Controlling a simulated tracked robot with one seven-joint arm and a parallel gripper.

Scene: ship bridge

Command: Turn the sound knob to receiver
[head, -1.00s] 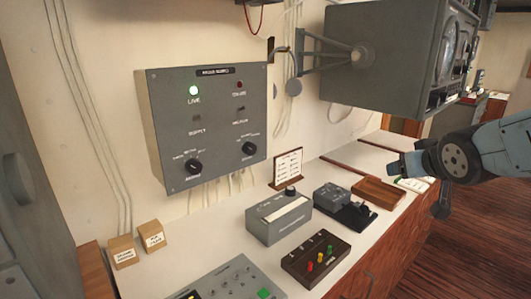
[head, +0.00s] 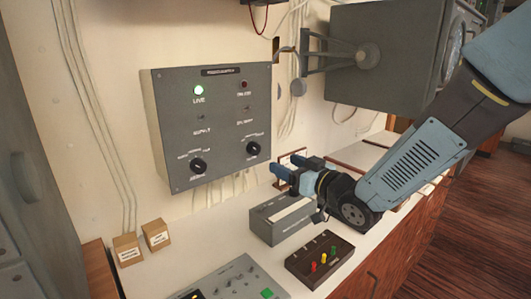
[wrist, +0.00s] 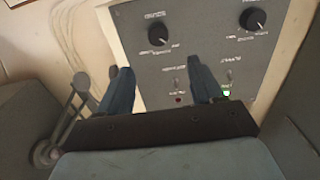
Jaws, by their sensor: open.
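A grey wall panel (head: 215,125) carries two black knobs with white pointer marks, the left knob (head: 198,166) and the right knob (head: 252,148). Their lettering is too small to read, so I cannot tell which is the sound knob. The wrist view shows the panel (wrist: 205,60) upside down: the right knob (wrist: 158,34) is beyond the gap between my fingers, the left knob (wrist: 252,18) off to the right. My gripper (head: 279,172) is open and empty, just right of and below the right knob, apart from it. It also shows in the wrist view (wrist: 157,66).
A green lamp (head: 199,90) is lit on the panel; the red one (head: 244,85) is dark. Below my arm stand a grey box (head: 275,222) and a dark box with coloured levers (head: 319,258). A big grey housing (head: 385,55) hangs on the wall at right.

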